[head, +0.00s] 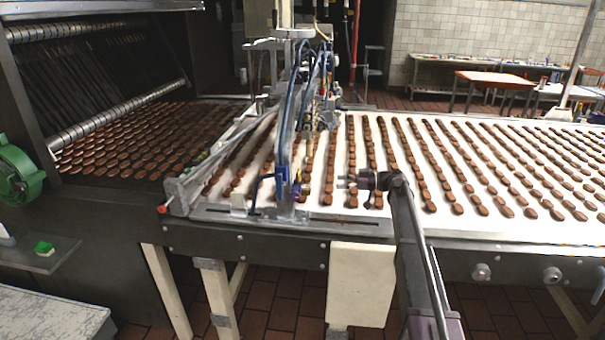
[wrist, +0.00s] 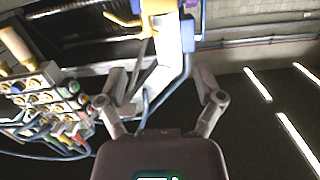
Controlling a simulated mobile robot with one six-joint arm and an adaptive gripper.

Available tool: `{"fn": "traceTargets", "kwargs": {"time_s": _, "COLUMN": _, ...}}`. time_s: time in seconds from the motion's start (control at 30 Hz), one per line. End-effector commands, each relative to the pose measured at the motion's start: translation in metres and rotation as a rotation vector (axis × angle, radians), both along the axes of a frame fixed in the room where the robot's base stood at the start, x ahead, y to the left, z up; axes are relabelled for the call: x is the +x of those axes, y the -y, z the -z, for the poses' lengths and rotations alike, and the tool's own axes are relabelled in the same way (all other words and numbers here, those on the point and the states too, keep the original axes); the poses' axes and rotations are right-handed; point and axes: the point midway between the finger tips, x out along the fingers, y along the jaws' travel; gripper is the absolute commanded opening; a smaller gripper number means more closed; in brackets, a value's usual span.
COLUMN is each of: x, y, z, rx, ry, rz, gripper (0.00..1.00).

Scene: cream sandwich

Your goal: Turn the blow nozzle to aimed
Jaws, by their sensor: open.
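My gripper (head: 348,186) reaches in from the right over the conveyor's front edge, pointing left. It is open and empty in the wrist view (wrist: 163,82). In the wrist view a blue and yellow block (wrist: 168,35) on this fixture lies ahead, in line with the gap between my fingers. A yellow hooked piece (wrist: 125,19) sticks out to its left. Which part is the blow nozzle, and where it points, I cannot tell.
A manifold (wrist: 50,95) with several fittings and blue hoses is at the left of the wrist view. Rows of brown biscuits lie on the white conveyor belt (head: 338,190). A red-tipped rod (head: 163,209) is at the conveyor's front left. The floor in front is clear.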

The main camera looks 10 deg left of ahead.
Motion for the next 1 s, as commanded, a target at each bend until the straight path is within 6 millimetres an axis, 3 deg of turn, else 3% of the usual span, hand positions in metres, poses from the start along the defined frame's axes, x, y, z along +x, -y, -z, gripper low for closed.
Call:
{"fn": "traceTargets", "kwargs": {"time_s": 0.03, "x": 0.013, "y": 0.002, "z": -0.005, "rx": 0.031, "ry": 0.033, "rz": -0.002, "gripper": 0.86}}
{"fn": "traceTargets", "kwargs": {"time_s": 0.2, "x": 0.024, "y": 0.004, "z": -0.016, "rx": 0.087, "ry": 0.096, "rz": -0.003, "gripper": 0.86}}
{"fn": "traceTargets", "kwargs": {"time_s": 0.67, "x": 0.023, "y": 0.001, "z": -0.017, "rx": 0.091, "ry": 0.101, "rz": -0.004, "gripper": 0.86}}
{"fn": "traceTargets", "kwargs": {"time_s": 1.0, "x": 0.024, "y": -0.025, "z": -0.017, "rx": 0.091, "ry": 0.101, "rz": -0.006, "gripper": 0.86}}
